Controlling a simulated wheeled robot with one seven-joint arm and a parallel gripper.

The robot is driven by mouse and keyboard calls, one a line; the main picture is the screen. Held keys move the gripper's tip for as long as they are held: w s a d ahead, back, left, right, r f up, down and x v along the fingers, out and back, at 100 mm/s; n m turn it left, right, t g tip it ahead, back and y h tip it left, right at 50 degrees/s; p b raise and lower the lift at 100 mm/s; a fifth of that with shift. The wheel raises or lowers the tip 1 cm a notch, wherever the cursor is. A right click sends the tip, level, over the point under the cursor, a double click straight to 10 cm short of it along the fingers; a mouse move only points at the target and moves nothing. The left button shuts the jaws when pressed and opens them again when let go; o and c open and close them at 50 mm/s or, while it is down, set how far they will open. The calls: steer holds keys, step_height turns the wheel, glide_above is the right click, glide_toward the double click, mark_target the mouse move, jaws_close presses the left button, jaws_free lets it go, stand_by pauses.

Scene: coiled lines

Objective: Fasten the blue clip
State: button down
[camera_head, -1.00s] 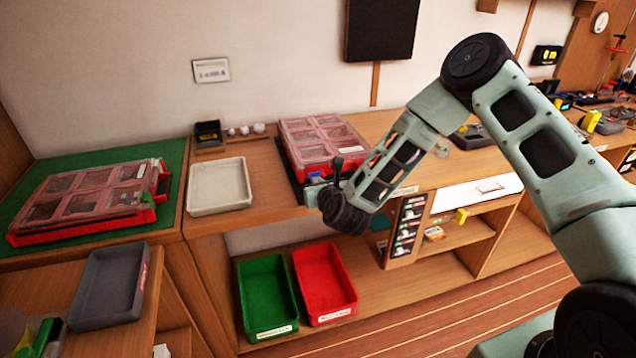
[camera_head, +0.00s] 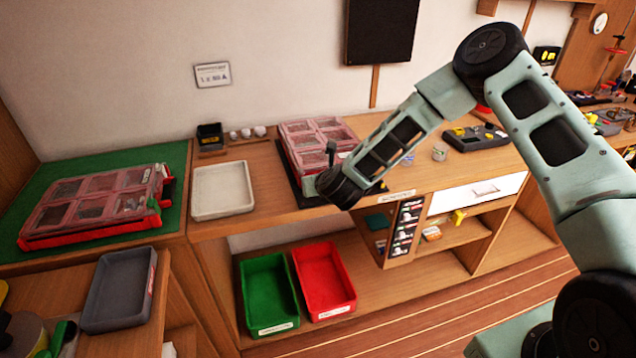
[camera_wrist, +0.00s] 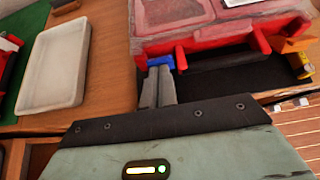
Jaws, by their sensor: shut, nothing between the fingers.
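The blue clip (camera_wrist: 160,61) is at the front edge of a red case with clear lid windows (camera_wrist: 200,30), between red tabs, in the wrist view. My gripper (camera_wrist: 159,73) is shut and empty, its grey fingertips right at the clip's near side. I cannot tell whether they touch it. The lid of this case (camera_head: 318,135) looks down in the head view. There, my wrist hides the clip and the fingers. I cannot tell how far the clip is closed.
An orange and yellow part (camera_wrist: 298,48) sticks out at the case's right front. A pale tray (camera_head: 222,190) lies left of the case. A second red case (camera_head: 95,205) is on a green mat. Green (camera_head: 268,325) and red (camera_head: 330,310) bins stand below. Small items lie to the right.

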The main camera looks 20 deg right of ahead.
mark_target(314, 168)
steer(key=w+r+g+p, duration=0.1)
steer(key=r+g+p, duration=0.1)
steer(key=p, duration=0.2)
steer(key=shift+w+r, duration=0.1)
steer(key=shift+w, duration=0.1)
steer(key=shift+w+r+g+p, duration=0.15)
steer(key=shift+w+g+p, duration=0.4)
steer(key=shift+g+p, duration=0.6)
steer(key=shift+w, duration=0.15)
steer(key=shift+r+p, duration=0.55)
steer(key=shift+r, duration=0.1)
